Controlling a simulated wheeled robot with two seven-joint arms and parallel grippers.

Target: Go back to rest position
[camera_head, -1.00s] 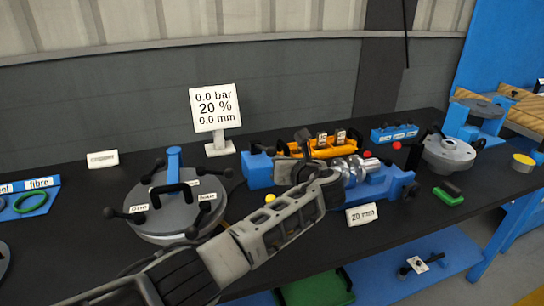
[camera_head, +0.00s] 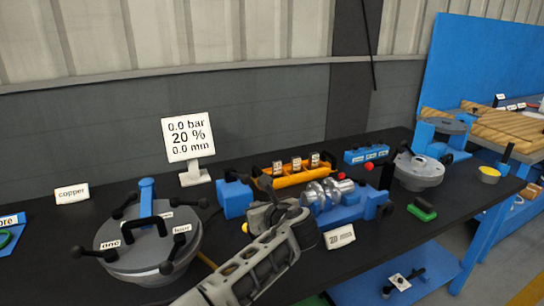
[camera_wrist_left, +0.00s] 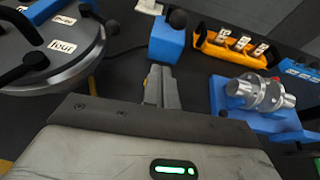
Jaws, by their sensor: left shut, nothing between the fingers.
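My left gripper (camera_head: 262,212) is shut and empty above the black bench, in front of the blue vise-like fixture (camera_head: 356,207) that holds a silvery flanged shell (camera_head: 327,192). In the left wrist view its closed fingers (camera_wrist_left: 161,88) point toward a blue block (camera_wrist_left: 168,38), with nothing between them. The shell also shows in the left wrist view (camera_wrist_left: 258,92), to the right of the fingers and apart from them. A grey round plate with black handles (camera_head: 150,243) stands left of the gripper. My right gripper is not in view.
A sign (camera_head: 188,139) reads 0.0 bar, 20 %, 0.0 mm. An orange rack (camera_head: 290,178) stands behind the fixture. A grey round part (camera_head: 418,171), a green-based block (camera_head: 422,209) and a blue stand (camera_head: 442,135) are at right. Bare bench lies around the copper label (camera_head: 72,194).

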